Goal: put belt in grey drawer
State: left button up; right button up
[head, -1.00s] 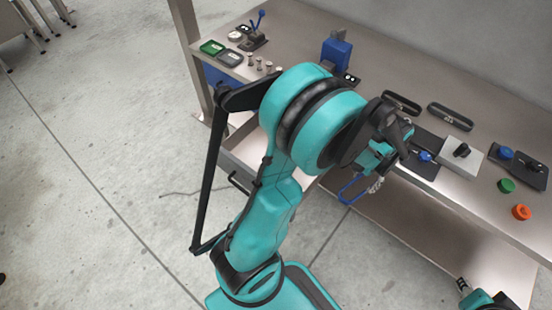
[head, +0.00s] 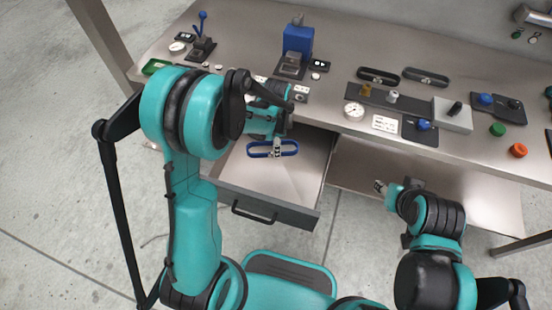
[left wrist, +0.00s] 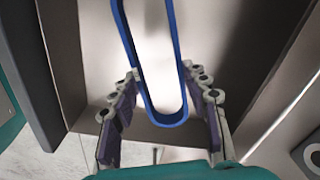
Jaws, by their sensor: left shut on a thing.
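The belt (head: 287,148) is a blue oblong loop. My left gripper (head: 277,145) is shut on it and holds it over the open grey drawer (head: 230,197). In the left wrist view the belt (left wrist: 150,104) hangs between the two fingers (left wrist: 165,118), its near rounded end low between them and its far end cut off by the top edge. The drawer (left wrist: 75,60) shows below it, with a pale floor and dark walls. The drawer looks empty where it is visible. My right gripper (head: 380,187) is near the table's front edge; its fingers are too small to read.
The steel table (head: 345,140) carries a blue press (head: 297,42), a gauge (head: 354,110), two black oblong trays (head: 378,76), a switch box (head: 453,113), and green (head: 498,130) and orange (head: 519,150) knobs. The lower shelf (head: 350,175) right of the drawer is bare.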

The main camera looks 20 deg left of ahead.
pick_arm(q)
jog(key=f+m, duration=0.1)
jog(key=m, duration=0.1)
jog(key=m+b, duration=0.3)
jog(key=b, duration=0.2)
send_near(279, 166)
notch_tip(279, 166, down, 6)
jog(key=shift+a, duration=0.1)
jog(key=shift+w+f, duration=0.1)
jog(key=shift+f, duration=0.2)
jog(key=shift+f+b, duration=0.1)
jog(key=shift+b, duration=0.2)
jog(key=o, duration=1.1)
jog(key=shift+o, duration=0.2)
